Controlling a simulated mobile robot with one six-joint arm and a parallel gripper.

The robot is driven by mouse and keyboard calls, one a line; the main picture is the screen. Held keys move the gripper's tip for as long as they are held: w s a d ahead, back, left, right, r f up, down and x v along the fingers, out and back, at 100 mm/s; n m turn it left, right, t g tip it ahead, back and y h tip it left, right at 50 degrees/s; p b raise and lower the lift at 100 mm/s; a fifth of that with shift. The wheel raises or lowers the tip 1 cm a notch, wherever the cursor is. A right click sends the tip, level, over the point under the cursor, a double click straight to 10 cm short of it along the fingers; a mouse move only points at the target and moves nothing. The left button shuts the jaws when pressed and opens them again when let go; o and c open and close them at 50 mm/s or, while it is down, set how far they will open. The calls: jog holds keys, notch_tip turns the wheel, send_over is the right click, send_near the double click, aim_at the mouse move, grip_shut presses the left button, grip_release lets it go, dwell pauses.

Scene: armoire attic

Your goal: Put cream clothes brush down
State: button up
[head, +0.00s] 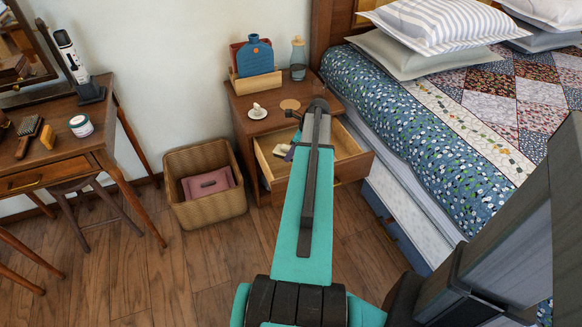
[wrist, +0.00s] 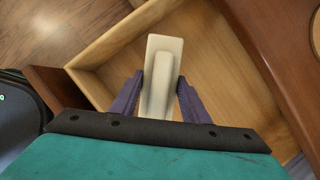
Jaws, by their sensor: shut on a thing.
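The cream clothes brush (wrist: 162,50) is between the two purple fingers of my gripper (wrist: 160,79) in the wrist view, with its long back facing the camera. My gripper is shut on its sides. The open wooden drawer (wrist: 215,60) lies under the brush; I cannot tell whether the brush touches its floor. In the head view the brush (head: 281,150) shows as a small pale patch inside the drawer (head: 353,169) outline, beside my gripper (head: 290,153). My arm hides part of the drawer there.
The nightstand (head: 238,117) top holds a cup on a saucer (head: 257,111), a round coaster (head: 290,104), a glass bottle (head: 298,58) and a holder with a blue item (head: 255,57). A wicker basket (head: 208,211) stands left, the bed (head: 400,130) right. The drawer floor around the brush looks clear.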

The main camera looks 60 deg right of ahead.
aim_at(289, 169)
jog(key=shift+f, duration=1.6)
jog(key=shift+f, duration=0.15)
jog(key=shift+f+b, duration=0.3)
jog(key=shift+f, duration=1.45)
jog(key=shift+f, duration=0.15)
jog(key=o, duration=1.1)
jog(key=p+v, duration=0.1)
jog(key=v, duration=1.1)
jog(key=shift+s+r, duration=0.1)
jog(key=shift+r, duration=0.15)
